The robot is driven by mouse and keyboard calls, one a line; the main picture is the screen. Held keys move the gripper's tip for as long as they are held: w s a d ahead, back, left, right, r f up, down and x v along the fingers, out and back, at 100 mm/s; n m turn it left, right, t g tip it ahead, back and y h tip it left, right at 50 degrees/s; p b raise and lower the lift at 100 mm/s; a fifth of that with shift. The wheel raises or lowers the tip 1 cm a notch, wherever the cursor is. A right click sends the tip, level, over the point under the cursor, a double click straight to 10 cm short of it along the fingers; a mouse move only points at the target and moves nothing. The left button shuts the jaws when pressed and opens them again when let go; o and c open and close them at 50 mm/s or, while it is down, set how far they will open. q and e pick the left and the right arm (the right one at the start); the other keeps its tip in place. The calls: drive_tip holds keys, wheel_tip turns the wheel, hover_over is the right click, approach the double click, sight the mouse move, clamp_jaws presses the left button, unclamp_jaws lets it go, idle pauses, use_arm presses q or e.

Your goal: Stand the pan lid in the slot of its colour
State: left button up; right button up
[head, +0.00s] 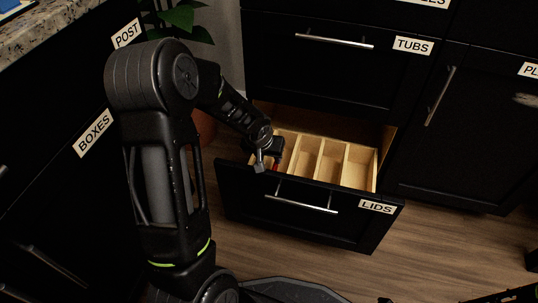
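The open drawer labelled LIDS (376,207) has light wooden dividers (330,160) that make several upright slots. My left gripper (264,161) reaches down at the drawer's left end, over its front edge. Whether its fingers are open or shut cannot be made out. A small red patch (276,164) shows just beside the fingers, inside the left slot. I cannot tell whether it is part of a lid or a colour mark. No whole pan lid can be made out. The slots further right look empty. My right gripper does not show clearly.
A closed drawer labelled TUBS (413,45) is above. Dark cabinets labelled BOXES (93,133) and POST (127,33) stand at left under a stone counter (50,28). A plant (182,18) is in the corner. Wooden floor (440,240) is clear at right.

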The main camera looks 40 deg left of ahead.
use_arm(q)
drive_tip(key=p+v, duration=0.4)
drive_tip(key=v, duration=0.3)
drive_tip(key=shift+s+r+p, duration=0.2)
drive_tip(key=shift+r+p, duration=0.1)
drive_tip(key=shift+r, duration=0.1)
idle(0.8)
